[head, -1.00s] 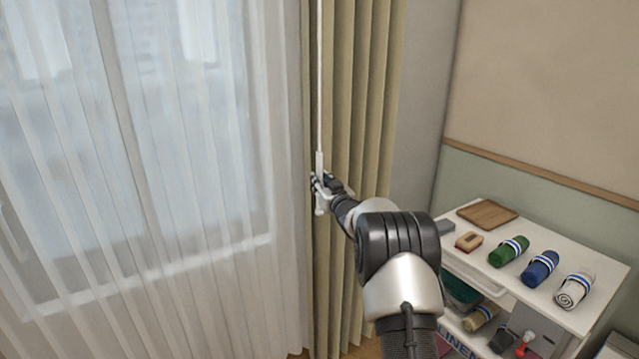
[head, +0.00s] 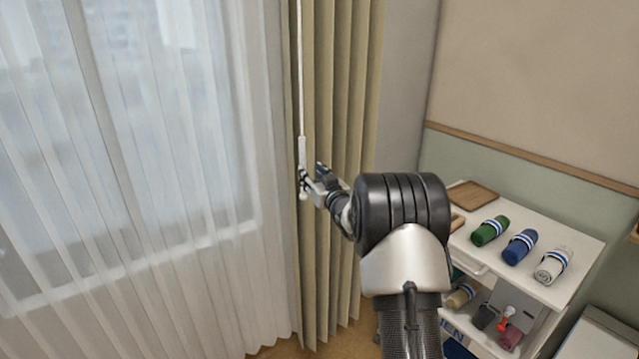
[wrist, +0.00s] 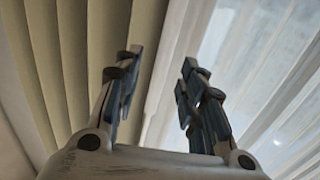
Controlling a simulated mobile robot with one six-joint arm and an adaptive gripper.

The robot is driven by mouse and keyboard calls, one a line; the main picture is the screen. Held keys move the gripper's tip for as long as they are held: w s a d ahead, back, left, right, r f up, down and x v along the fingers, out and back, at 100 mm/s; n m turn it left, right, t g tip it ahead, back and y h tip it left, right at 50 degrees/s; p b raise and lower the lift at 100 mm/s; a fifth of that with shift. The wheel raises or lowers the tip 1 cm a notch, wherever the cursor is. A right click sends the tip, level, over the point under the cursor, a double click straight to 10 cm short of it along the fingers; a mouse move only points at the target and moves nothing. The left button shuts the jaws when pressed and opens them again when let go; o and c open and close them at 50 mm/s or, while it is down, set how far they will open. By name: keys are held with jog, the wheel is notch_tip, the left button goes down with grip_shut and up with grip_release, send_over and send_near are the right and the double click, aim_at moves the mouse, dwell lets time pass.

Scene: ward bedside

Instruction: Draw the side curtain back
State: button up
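The beige side curtain (head: 345,90) hangs in bunched folds at the right side of the window, and its folds also show in the wrist view (wrist: 80,50). A thin white draw wand (head: 301,80) hangs straight down along its left part, with a thicker handle (head: 302,150) at the lower end. My gripper (head: 312,181) is at the handle's lower end, just right of it. In the wrist view my gripper (wrist: 157,92) has its two fingers well apart, with no wand clearly seen between them. Whether a finger touches the handle cannot be told.
A white sheer curtain (head: 150,200) covers the window on the left. A white shelf cart (head: 570,240) stands close to the right of my arm, with rolled green (head: 490,231), blue (head: 520,247) and white (head: 553,265) towels and a wooden board (head: 473,197) on top.

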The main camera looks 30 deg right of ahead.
jog(key=s, duration=0.5)
jog(key=shift+s+a, duration=0.2)
jog(key=shift+a, duration=0.05)
jog(key=s+a+r+g+h, duration=0.1)
jog(key=s+a+r+g, duration=0.5)
jog(key=s+a, duration=0.6)
jog(key=s+a+f+g+y, duration=0.1)
jog(key=s+a, duration=0.4)
jog(key=s, duration=0.6)
jog(key=s+a+f+g+y, duration=0.1)
jog(key=s+a+f+g, duration=0.3)
jog(key=s, duration=0.7)
jog(key=s+a+f+n+g, duration=0.1)
jog(key=s+a, duration=0.4)
jog(key=s, duration=0.6)
notch_tip(320, 180, down, 2)
jog(key=shift+s+a+g+y, duration=0.2)
jog(key=shift+a+g+y, duration=0.2)
jog(key=shift+g, duration=0.3)
